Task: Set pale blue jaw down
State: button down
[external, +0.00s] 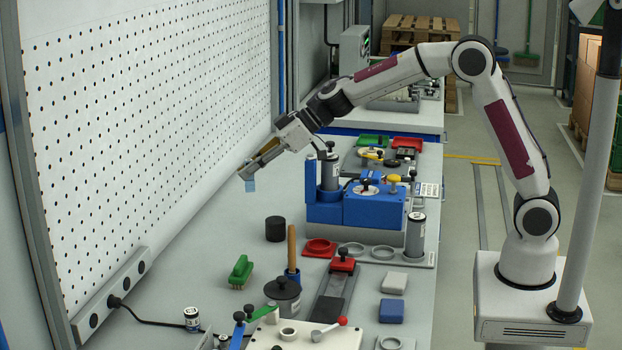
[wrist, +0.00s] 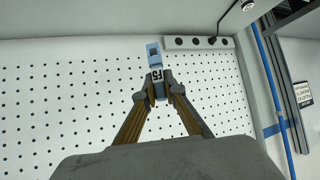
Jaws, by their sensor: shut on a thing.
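The pale blue jaw (external: 250,186) is a small block at the tip of my gripper (external: 246,173). It hangs over the left part of the bench, near the white pegboard. In the wrist view the jaw (wrist: 153,52) stands out beyond my gripper (wrist: 159,90), with a white label marked in dark print. The fingers are closed on its near end, which they partly hide. The jaw is apart from the bench top.
The bench top (external: 190,250) below is bare. A dark cylinder (external: 275,229), a green brush (external: 241,271) and a blue fixture (external: 375,207) stand to the right. The pegboard (external: 150,110) rises at the left, with a socket strip (external: 115,295) along its foot.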

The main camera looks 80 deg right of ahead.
notch_tip(320, 180, down, 10)
jog(key=shift+r, duration=0.2)
dwell(0.3)
dwell(0.4)
jog(key=shift+f, duration=3.15)
jog(key=shift+f, duration=1.85)
jog(key=shift+f, duration=0.15)
jog(key=c, duration=2.1)
grip_release()
jog(key=shift+c, duration=0.2)
jog(key=shift+o, duration=0.2)
